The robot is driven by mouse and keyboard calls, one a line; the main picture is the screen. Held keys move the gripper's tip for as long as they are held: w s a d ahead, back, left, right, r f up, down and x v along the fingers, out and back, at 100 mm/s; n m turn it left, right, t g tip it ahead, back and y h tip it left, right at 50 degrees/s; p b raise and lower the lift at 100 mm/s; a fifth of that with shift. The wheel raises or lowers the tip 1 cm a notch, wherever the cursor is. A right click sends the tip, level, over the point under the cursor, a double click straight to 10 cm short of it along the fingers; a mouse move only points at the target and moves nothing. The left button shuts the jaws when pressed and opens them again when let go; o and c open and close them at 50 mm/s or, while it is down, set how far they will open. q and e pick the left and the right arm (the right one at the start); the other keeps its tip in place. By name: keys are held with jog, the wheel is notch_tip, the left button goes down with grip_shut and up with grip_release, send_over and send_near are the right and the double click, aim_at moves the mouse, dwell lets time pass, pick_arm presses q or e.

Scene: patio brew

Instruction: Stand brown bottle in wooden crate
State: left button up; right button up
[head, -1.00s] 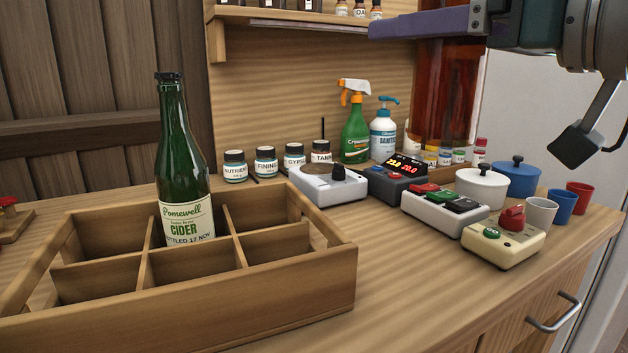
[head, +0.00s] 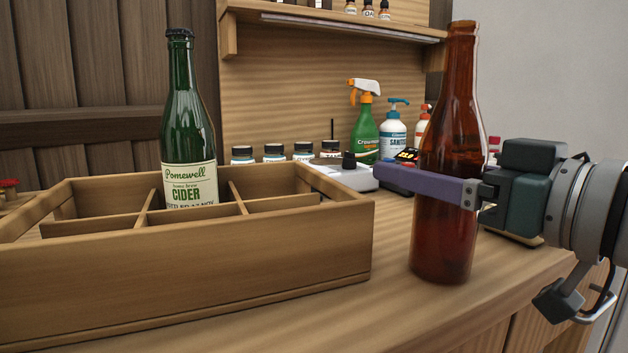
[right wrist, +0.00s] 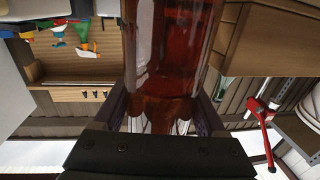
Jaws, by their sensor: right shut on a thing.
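The brown bottle (head: 445,235) is upright at the right of the crate, in the head view. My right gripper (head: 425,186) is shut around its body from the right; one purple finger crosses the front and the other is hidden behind. In the right wrist view the bottle (right wrist: 172,45) fills the space between the fingers (right wrist: 163,108). I cannot tell whether its base touches the counter. The wooden crate (head: 190,275) is at the left, with dividers. A green cider bottle (head: 188,125) stands in a back compartment. My left gripper is not in view.
The wooden counter (head: 375,320) is clear between crate and bottle. Behind stand small jars (head: 275,152), a white device (head: 345,172), a green spray bottle (head: 364,130) and a white pump bottle (head: 393,130). A shelf (head: 330,20) hangs above.

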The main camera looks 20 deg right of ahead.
jog(key=shift+r, duration=0.15)
jog(key=shift+f, duration=0.25)
jog(key=o, duration=1.6)
jog(key=shift+r, duration=0.2)
jog(key=shift+s+d+f, duration=0.1)
jog(key=shift+s, duration=0.55)
jog(key=v, duration=1)
jog(key=shift+s+d, duration=0.1)
jog(key=shift+s, duration=0.2)
